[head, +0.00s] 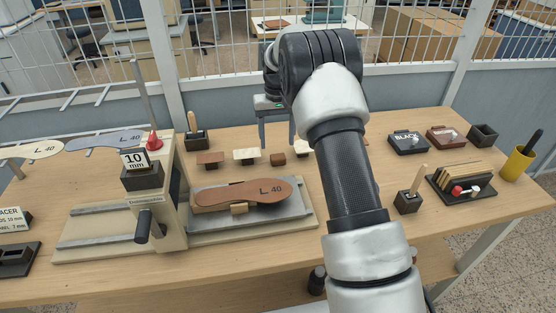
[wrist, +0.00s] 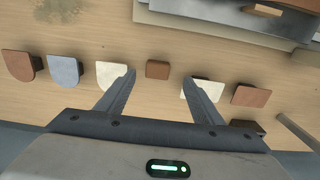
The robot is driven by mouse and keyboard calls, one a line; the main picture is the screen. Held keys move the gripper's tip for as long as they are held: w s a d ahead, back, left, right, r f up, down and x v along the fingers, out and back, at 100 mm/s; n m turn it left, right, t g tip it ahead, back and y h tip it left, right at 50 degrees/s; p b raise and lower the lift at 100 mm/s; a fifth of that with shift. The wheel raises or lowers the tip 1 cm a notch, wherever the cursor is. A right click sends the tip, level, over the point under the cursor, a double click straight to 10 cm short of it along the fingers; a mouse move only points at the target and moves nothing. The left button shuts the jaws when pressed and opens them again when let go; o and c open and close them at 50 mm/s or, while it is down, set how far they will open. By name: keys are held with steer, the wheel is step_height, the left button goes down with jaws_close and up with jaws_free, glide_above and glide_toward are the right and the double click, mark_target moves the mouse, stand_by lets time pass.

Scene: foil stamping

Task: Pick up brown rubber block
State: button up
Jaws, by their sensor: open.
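The small brown block (head: 278,159) stands in a row of pieces near the back of the table in the head view. In the wrist view the brown block (wrist: 157,69) shows between the tips of my two fingers, with clear space on both sides. My gripper (head: 277,142) is open and empty, pointing down, and its fingers appear just above the block in the head view. In the wrist view my gripper (wrist: 158,76) has a finger on either side of the block. I cannot tell the exact height of the fingertips.
Cream pieces (head: 246,155) (wrist: 197,88) flank the block, close to my fingers; a red-brown piece (head: 210,158) stands farther left. The stamping press (head: 160,190) and a brown sole (head: 243,192) marked L.40 are in front. Stamp pads (head: 408,143) lie right. A wire fence stands behind.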

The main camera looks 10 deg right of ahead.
mark_target(278, 157)
steer(key=f, duration=0.7)
steer(key=shift+w+d+f+p, duration=0.1)
steer(key=shift+d+p, duration=0.1)
steer(key=shift+p, duration=0.1)
steer(key=shift+c, duration=0.4)
steer(key=c, duration=1.1)
